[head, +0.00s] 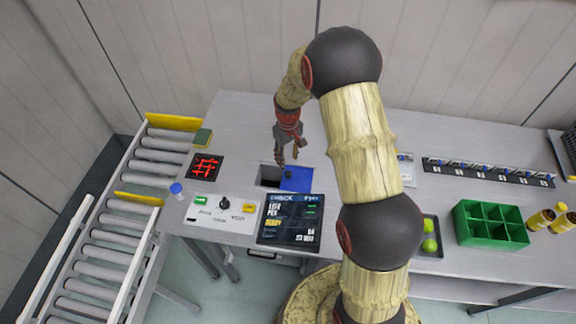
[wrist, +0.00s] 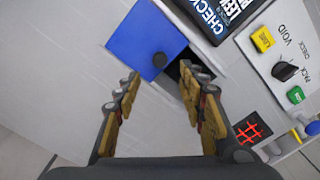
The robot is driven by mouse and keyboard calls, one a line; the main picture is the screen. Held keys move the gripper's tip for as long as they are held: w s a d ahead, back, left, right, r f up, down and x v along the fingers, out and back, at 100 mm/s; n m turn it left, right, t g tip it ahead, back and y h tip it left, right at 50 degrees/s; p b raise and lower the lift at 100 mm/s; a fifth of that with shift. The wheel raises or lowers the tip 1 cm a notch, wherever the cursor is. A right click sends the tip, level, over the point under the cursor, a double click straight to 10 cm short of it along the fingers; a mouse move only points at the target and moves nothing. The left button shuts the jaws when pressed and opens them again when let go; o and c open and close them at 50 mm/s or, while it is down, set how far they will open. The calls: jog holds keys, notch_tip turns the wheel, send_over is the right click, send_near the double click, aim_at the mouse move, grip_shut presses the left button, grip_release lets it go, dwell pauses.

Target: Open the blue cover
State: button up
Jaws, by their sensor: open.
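My gripper (head: 287,160) is above the cover and opening.
A dark screen (head: 290,218) stands in front of the cover. A red-marked black pad (head: 205,167) and a button panel (head: 222,213) are at left, beside a roller conveyor (head: 100,250). A green divided crate (head: 490,224) is at right. The table behind the cover is clear.

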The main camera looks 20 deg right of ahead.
notch_tip(320, 180, up, 3)
jog(key=shift+r, duration=0.2)
dwell(0.5)
jog(key=s+a+r+t+b, duration=0.2)
jog(key=s+r, duration=0.4)
jog(key=s, duration=0.4)
jog(key=s+a+r+m+t+b, duration=0.1)
jog(key=s+a+r+b, duration=0.3)
jog(key=s, duration=0.5)
jog(key=s+a+r+m+t+b, duration=0.1)
jog(key=s+r+b, duration=0.4)
jog(key=s, duration=0.5)
notch_tip(320, 180, up, 3)
jog(key=shift+s+a+f+t+b, duration=0.1)
jog(key=shift+s+a+t+b, duration=0.25)
jog(key=shift+a+t, duration=0.7)
